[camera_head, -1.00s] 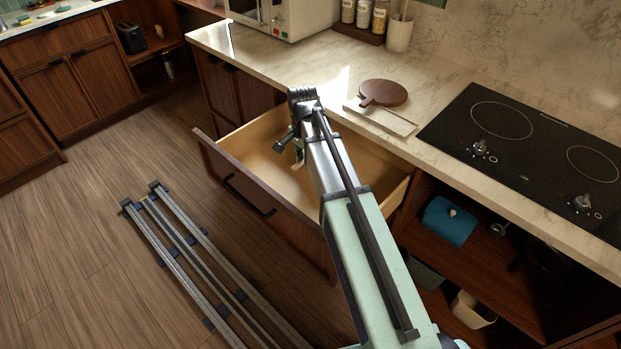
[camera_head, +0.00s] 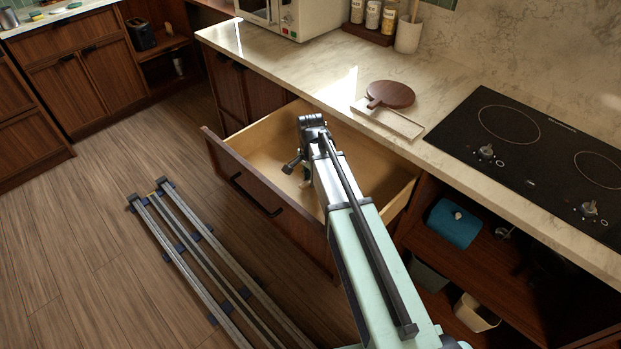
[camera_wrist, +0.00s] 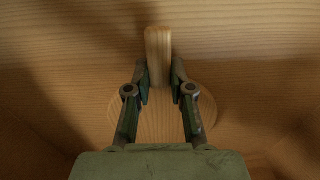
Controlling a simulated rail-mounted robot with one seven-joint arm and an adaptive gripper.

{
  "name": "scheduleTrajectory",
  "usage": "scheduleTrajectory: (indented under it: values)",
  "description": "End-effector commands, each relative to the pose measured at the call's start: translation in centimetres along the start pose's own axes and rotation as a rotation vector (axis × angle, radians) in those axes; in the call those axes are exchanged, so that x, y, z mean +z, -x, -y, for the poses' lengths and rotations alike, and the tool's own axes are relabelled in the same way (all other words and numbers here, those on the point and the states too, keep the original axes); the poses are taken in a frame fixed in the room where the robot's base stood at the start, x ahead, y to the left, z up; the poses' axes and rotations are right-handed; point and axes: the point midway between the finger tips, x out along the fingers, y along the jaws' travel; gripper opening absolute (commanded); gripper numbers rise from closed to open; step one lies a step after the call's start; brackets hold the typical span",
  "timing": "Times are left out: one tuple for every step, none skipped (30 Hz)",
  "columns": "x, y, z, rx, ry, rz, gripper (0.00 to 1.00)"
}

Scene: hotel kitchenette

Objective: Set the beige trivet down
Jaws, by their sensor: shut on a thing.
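The beige trivet is a pale wooden disc with a short handle. In the wrist view its handle (camera_wrist: 158,50) stands between my fingertips, and part of its round body (camera_wrist: 160,128) shows behind and between the fingers. My gripper (camera_wrist: 160,82) is shut on the handle. The wood-grained drawer floor (camera_wrist: 235,85) lies behind it; I cannot tell whether the trivet touches it. In the head view my gripper is down inside the open drawer (camera_head: 265,140), and my arm mostly hides it and the trivet.
The drawer front (camera_head: 245,185) stands out from the counter. A dark round board (camera_head: 391,94) lies on a pale board (camera_head: 388,120) on the counter beside the cooktop (camera_head: 530,150). An open shelf to the right holds a blue item (camera_head: 454,224).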

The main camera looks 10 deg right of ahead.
Motion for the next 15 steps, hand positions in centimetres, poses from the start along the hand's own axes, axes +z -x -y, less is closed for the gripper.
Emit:
scheduleTrajectory:
  values:
    - [-0.01, 0.0, 0.0, 0.0, 0.0, 0.0, 0.0]
    - [0.0, -0.05, 0.0, 0.0, 0.0, 0.0, 0.0]
    - [0.0, -0.15, 0.0, 0.0, 0.0, 0.0, 0.0]
    - [0.0, -0.25, -0.01, 0.0, 0.0, 0.0, 0.0]
    - [0.01, -0.29, -0.01, 0.0, 0.0, 0.0, 0.25]
    - [0.01, -0.24, -0.01, 0.0, 0.0, 0.0, 0.39]
    - [0.0, -0.23, -0.01, 0.0, 0.0, 0.0, 0.47]
    - [0.0, -0.23, -0.01, 0.0, 0.0, 0.0, 0.47]
    - [0.01, -0.23, -0.01, 0.0, 0.0, 0.0, 0.47]
    - [0.01, -0.23, -0.01, 0.0, 0.0, 0.0, 0.47]
    - [0.01, -0.22, -0.01, 0.0, 0.0, 0.0, 0.47]
    - [0.01, -0.22, -0.01, 0.0, 0.0, 0.0, 0.47]
    - [0.01, -0.22, -0.01, 0.0, 0.0, 0.0, 0.47]
    - [0.01, -0.22, -0.01, 0.0, 0.0, 0.0, 0.47]
    - [0.01, -0.2, -0.01, 0.0, 0.0, 0.0, 0.47]
